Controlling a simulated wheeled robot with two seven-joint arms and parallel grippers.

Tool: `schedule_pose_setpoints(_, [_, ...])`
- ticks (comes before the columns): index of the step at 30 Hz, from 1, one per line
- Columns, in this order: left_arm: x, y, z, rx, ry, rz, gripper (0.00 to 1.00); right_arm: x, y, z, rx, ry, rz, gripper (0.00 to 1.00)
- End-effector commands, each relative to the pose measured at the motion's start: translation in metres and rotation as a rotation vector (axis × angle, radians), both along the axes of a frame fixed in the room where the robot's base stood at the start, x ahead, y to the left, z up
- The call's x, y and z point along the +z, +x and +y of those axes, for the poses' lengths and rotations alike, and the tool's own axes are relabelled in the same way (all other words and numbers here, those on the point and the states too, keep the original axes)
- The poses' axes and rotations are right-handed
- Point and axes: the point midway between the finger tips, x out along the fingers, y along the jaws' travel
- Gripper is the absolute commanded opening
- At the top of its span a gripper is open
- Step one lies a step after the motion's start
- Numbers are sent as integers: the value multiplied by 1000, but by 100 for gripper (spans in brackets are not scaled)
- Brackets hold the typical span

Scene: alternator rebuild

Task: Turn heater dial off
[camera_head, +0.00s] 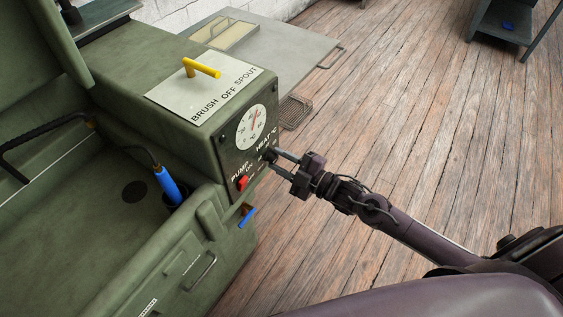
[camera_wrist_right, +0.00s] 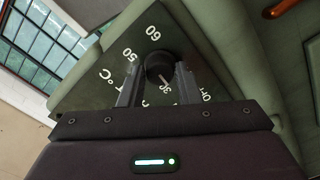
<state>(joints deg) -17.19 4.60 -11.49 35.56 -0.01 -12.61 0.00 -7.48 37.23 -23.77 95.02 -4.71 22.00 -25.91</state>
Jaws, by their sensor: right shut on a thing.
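The heater dial is a black round knob (camera_wrist_right: 159,66) on the dark control panel of the green parts washer. White numbers such as 50 and 60 and a °C mark surround it in the right wrist view. My right gripper (camera_head: 272,158) reaches the panel from the right, and its two fingers (camera_wrist_right: 157,82) are shut on the knob, one on each side. A white pointer line shows on the knob near the 30 mark. Part of the scale is hidden behind the fingers and the gripper body. My left gripper is not in view.
A white round gauge (camera_head: 251,127) sits above the dial, and a red pump switch (camera_head: 242,183) sits lower left. A yellow lever (camera_head: 202,68) stands on the top plate. A blue-handled brush (camera_head: 168,185) rests in the basin. A blue lever (camera_head: 247,217) sticks out below the panel.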

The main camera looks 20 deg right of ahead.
Motion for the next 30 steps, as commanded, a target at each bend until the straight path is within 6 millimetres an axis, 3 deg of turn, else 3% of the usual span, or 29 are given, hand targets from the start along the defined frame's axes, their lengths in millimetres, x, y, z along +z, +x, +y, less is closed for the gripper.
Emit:
schedule_pose_setpoints(15, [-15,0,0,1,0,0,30,-1,0,0,1,-354,-277,7])
schedule_pose_setpoints(30, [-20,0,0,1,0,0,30,0,0,0,0,-501,-391,7])
